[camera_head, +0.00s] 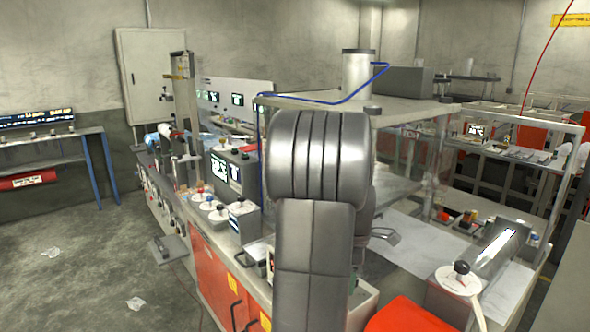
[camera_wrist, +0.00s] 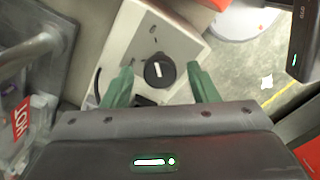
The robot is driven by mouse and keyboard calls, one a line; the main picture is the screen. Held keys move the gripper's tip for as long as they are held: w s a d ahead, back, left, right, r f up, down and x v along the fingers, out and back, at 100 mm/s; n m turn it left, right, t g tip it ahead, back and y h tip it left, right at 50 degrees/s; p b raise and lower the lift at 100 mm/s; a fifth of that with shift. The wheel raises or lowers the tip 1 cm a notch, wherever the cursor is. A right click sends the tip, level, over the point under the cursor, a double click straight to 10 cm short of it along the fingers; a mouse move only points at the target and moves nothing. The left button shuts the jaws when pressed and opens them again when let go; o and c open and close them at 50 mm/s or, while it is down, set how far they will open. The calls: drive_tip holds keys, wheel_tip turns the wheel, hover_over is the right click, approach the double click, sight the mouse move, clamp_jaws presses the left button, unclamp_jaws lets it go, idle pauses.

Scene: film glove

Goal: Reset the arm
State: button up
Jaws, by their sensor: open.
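My arm (camera_head: 315,200) stands upright in the middle of the head view, a grey column with a thick ribbed joint at the top. It covers part of the workbench behind it. My gripper is not seen in the head view. In the wrist view my gripper (camera_wrist: 159,88) shows two green fingers spread apart with nothing held between them. Past the fingertips is a white device with a black round knob (camera_wrist: 160,70). I cannot tell whether the fingers touch it.
A long bench with orange doors (camera_head: 222,275) runs beside my arm, crowded with instruments. A clear-walled enclosure (camera_head: 420,160) stands to the right. Floor at the left (camera_head: 70,270) is mostly free, with small scraps. In the wrist view, a red "HOT" label (camera_wrist: 20,118) is at left.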

drive_tip(key=shift+n, duration=0.9)
drive_tip(key=shift+s+r, duration=0.1)
drive_tip(key=shift+s, duration=0.05)
